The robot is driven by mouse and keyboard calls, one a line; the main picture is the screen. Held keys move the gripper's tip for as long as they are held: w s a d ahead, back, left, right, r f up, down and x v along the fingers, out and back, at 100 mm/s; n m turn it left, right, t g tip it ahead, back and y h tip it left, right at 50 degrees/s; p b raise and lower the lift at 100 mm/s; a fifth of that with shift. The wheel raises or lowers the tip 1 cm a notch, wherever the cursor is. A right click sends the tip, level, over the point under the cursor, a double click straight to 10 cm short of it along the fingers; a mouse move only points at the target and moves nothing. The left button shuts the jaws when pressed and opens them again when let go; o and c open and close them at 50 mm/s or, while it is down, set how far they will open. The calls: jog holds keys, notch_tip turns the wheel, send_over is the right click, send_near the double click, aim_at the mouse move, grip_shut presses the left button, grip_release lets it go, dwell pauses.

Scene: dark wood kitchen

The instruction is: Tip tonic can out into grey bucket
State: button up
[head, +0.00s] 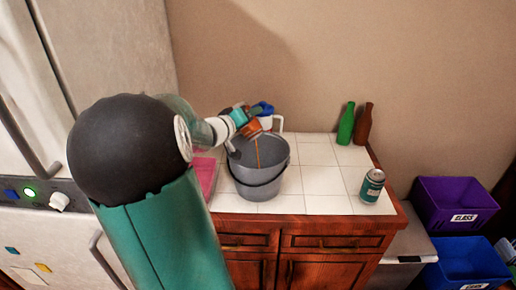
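The grey bucket (258,178) stands upright on the white tiled counter, its handle hanging at the front. My gripper (242,117) is above the bucket's far left rim and appears shut on an orange-brown can (252,129). That can is tilted over the bucket, and a thin orange stream (257,151) falls from it into the bucket. Its label is too small to read. A teal can with a silver top (372,187) stands upright at the counter's right front, apart from the bucket. I cannot tell from lettering which can is the tonic.
A green bottle (346,124) and a brown bottle (363,125) stand at the back right. A white container (278,123) with something blue is behind the bucket. A pink tray (207,174) lies left. Purple (456,203) and blue bins (462,265) are right of the counter.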

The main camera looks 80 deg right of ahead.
jog(key=shift+s+a+r+m, duration=0.1)
jog(key=shift+s+r+m, duration=0.15)
jog(key=shift+m, duration=0.25)
dwell(0.8)
dwell(0.8)
jog(key=n, duration=0.1)
jog(key=w+f+n, duration=0.1)
jog(key=shift+w+d+f+n+y, duration=0.2)
jog(key=shift+d+n+y, duration=0.1)
jog(key=shift+d, duration=0.05)
jog(key=shift+f+n+g, duration=0.15)
jog(key=shift+n+g, duration=0.15)
